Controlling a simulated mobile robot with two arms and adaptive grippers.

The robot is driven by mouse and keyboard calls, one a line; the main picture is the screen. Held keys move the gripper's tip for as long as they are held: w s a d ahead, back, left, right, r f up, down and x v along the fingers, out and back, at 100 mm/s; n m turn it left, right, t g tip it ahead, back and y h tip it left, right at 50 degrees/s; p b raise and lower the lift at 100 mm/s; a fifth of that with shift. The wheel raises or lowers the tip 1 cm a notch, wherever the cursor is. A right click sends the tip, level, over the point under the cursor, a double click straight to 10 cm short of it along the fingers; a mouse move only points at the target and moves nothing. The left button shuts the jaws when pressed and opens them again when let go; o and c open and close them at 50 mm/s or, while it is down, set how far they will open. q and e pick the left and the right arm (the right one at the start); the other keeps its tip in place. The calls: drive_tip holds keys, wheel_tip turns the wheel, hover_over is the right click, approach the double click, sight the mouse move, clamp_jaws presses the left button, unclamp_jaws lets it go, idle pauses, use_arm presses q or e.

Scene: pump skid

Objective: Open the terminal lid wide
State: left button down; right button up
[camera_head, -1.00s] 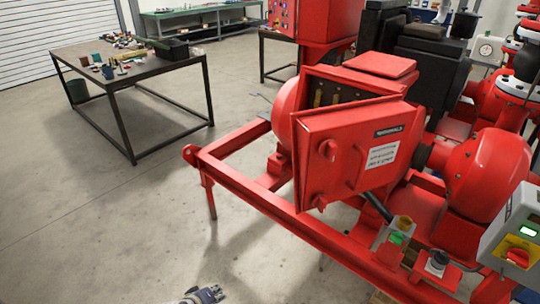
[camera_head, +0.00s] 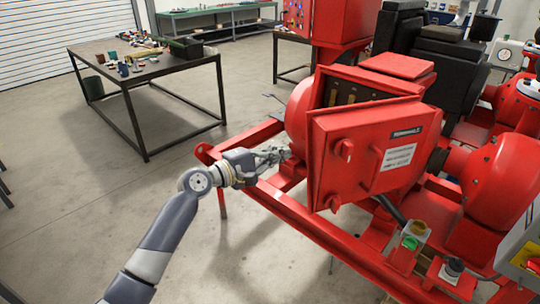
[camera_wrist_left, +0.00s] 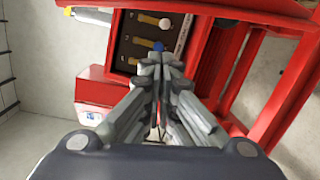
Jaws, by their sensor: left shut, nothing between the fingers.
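The red terminal lid (camera_head: 345,180) with a handle, a dark nameplate and a white label stands partly open in the head view. It is tilted out from the terminal box (camera_head: 322,98), and terminals show in the gap above it. My left gripper (camera_head: 284,153) is shut and empty, just left of the lid's left edge and apart from it as far as I can see. The left wrist view shows the shut fingers (camera_wrist_left: 160,62) in front of the box's dark inside with several terminals (camera_wrist_left: 146,40). My right gripper is not in view.
The red skid frame (camera_head: 300,222) runs below the gripper and lid. A table (camera_head: 100,62) with small items is at the back left. The floor at left is clear.

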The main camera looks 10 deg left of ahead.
use_arm(q)
drive_tip(key=d+p, duration=0.3)
drive_tip(key=d, duration=0.2)
drive_tip(key=shift+d+r, duration=0.1)
drive_tip(key=shift+r, duration=0.1)
drive_tip(key=shift+w, duration=0.1)
drive_tip(key=shift+p, duration=0.3)
